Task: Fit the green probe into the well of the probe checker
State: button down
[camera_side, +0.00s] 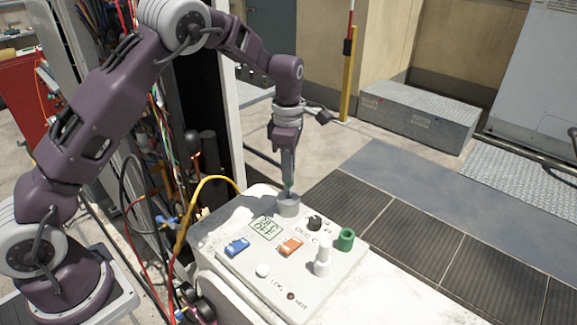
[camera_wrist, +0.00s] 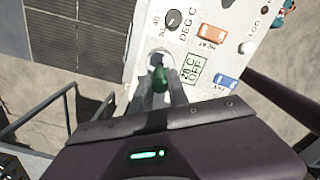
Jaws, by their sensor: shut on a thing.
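The probe checker (camera_side: 225,243) is a white box with a sloped panel. Its well looks like a grey round cup (camera_side: 288,207) at the panel's far edge; its pale rim shows in the wrist view (camera_wrist: 150,57). My gripper (camera_side: 288,183) points down right over this cup and is shut on the green probe (camera_wrist: 160,79). Only a little green shows between the fingertips and the cup in the side view. The probe appears roughly upright and lined up with the cup's mouth. I cannot tell whether its lower end is inside the cup.
The panel also carries a black knob (camera_side: 314,222), an orange switch (camera_side: 290,247), a blue switch (camera_side: 237,247), a white post (camera_side: 322,258) and a green round socket (camera_side: 346,239). A yellow cable (camera_side: 190,205) and other wires hang at the left. Dark floor mats lie right.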

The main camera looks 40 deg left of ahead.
jog(key=shift+f, duration=2)
dwell(0.5)
jog(key=c, duration=1.2)
grip_release()
notch_tip(320, 180, up, 7)
jog(key=shift+s+r, duration=0.1)
jog(key=shift+r, duration=0.1)
jog(key=s+d+r+m+t+h, duration=0.1)
jog(key=s+d+r+m+t, duration=0.15)
jog(key=s+r+m, duration=1.1)
jog(key=s+m+t, duration=0.1)
jog(key=s+m, duration=0.2)
jog(key=s, duration=0.3)
jog(key=s+r+m+t, duration=0.1)
jog(key=s+m, duration=0.3)
jog(key=s, duration=0.3)
jog(key=s+m+t+y, duration=0.1)
jog(key=s+m, duration=0.2)
jog(key=s, duration=0.3)
jog(key=shift+s+a+r+m, duration=0.2)
jog(key=shift+s+r+m, duration=0.05)
jog(key=shift+r, duration=0.1)
